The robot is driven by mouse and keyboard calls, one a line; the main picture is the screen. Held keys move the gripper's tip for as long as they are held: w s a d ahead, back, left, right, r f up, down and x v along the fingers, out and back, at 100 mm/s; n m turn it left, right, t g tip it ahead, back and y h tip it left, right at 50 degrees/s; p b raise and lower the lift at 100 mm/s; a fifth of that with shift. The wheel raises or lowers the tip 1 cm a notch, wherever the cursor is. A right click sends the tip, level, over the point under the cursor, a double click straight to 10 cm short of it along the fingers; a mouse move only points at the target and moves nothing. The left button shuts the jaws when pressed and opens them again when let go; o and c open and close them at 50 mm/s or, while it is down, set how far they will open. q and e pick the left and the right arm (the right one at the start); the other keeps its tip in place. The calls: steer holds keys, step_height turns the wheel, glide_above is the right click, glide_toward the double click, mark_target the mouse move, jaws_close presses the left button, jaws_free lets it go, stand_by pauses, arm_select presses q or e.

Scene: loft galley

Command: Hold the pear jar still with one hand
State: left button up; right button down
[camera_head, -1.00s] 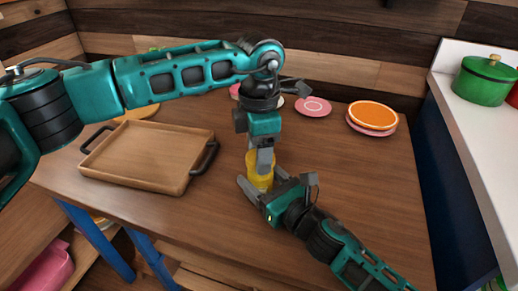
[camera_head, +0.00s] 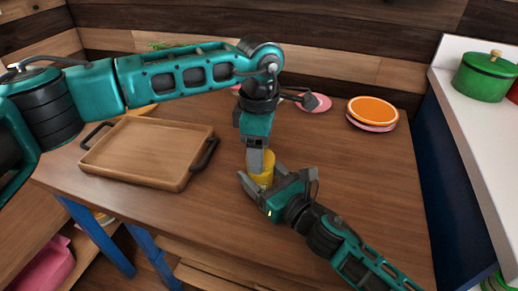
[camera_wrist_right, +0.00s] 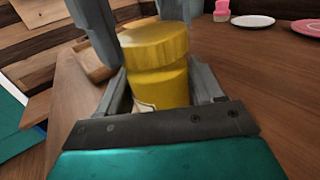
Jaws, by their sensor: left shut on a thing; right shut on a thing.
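The yellow pear jar (camera_head: 267,169) stands upright on the wooden table (camera_head: 335,165). My right gripper (camera_head: 258,183) is shut around the jar's body from the front right. In the right wrist view the jar (camera_wrist_right: 160,88) sits between the two grey fingers of that gripper (camera_wrist_right: 160,95), its yellow lid on top and part of a pale label low down. My left gripper (camera_head: 257,160) points down from above and is shut at the lid. Its fingers hide part of the jar in the head view.
A wooden tray (camera_head: 145,167) with dark handles lies left of the jar. An orange plate (camera_head: 372,110) on a pink one is at the back right, with a pink plate (camera_head: 318,102) nearby. A green pot (camera_head: 486,75) stands on the right counter. The table's right side is clear.

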arm_select(q)
steer(key=m, duration=0.7)
steer(key=shift+w+d+m, duration=0.1)
steer(key=shift+m, duration=0.2)
steer(key=m, duration=0.3)
steer(key=shift+m, duration=0.4)
steer(key=m, duration=0.4)
steer(key=shift+d+m, duration=0.1)
steer(key=shift+m, duration=0.2)
steer(key=o, duration=1.1)
step_height(320, 180, up, 12)
